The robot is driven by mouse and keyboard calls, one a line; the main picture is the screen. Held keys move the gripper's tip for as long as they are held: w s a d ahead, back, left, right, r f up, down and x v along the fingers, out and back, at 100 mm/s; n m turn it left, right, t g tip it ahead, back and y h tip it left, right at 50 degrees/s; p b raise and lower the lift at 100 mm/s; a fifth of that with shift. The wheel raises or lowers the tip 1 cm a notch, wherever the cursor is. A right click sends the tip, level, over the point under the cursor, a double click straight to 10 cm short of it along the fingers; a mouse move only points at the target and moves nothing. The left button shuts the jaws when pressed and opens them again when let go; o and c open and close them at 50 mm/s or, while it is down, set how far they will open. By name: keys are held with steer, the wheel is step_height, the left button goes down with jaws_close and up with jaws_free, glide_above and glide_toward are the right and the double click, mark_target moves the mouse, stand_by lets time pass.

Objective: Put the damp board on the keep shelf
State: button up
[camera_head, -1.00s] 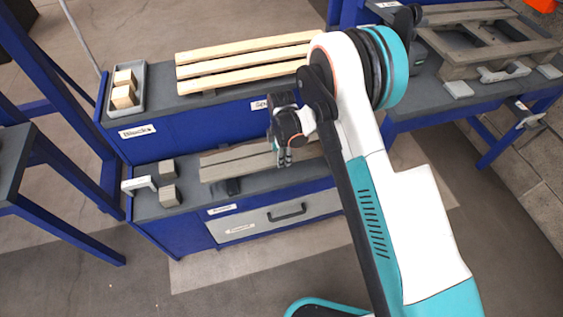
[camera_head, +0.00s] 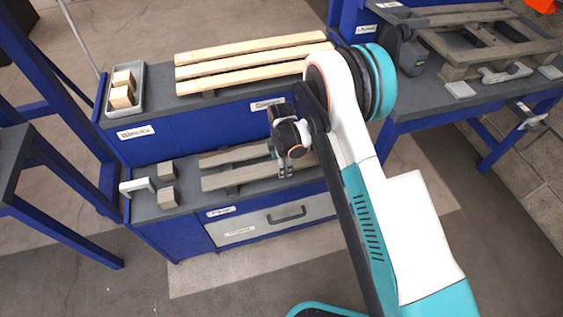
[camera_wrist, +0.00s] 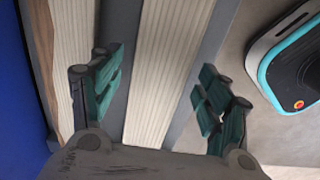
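Two grey-brown boards lie on the lower shelf (camera_head: 188,207), a rear board (camera_head: 222,158) and a front board (camera_head: 225,180). I cannot tell by look which is the damp board. My gripper (camera_head: 285,172) is over the right part of these boards. In the wrist view my gripper (camera_wrist: 160,90) is open, its fingers spread on either side of a pale ribbed board (camera_wrist: 165,65). No contact shows. Another board (camera_wrist: 75,60) runs beside it at the left. The small shelf labels are too blurred to read surely, so I cannot tell which is the keep shelf.
The upper shelf holds three pale boards (camera_head: 235,62) and a tray (camera_head: 110,108) with small blocks. Loose blocks (camera_head: 167,197) and a white bracket (camera_head: 137,186) sit at the lower shelf's left. A bench at right carries a pallet (camera_head: 460,70). A drawer (camera_head: 270,222) is below.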

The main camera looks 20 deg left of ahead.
step_height(320, 180, up, 12)
steer(key=p, duration=0.4)
steer(key=shift+r, duration=0.15)
stand_by(0.5)
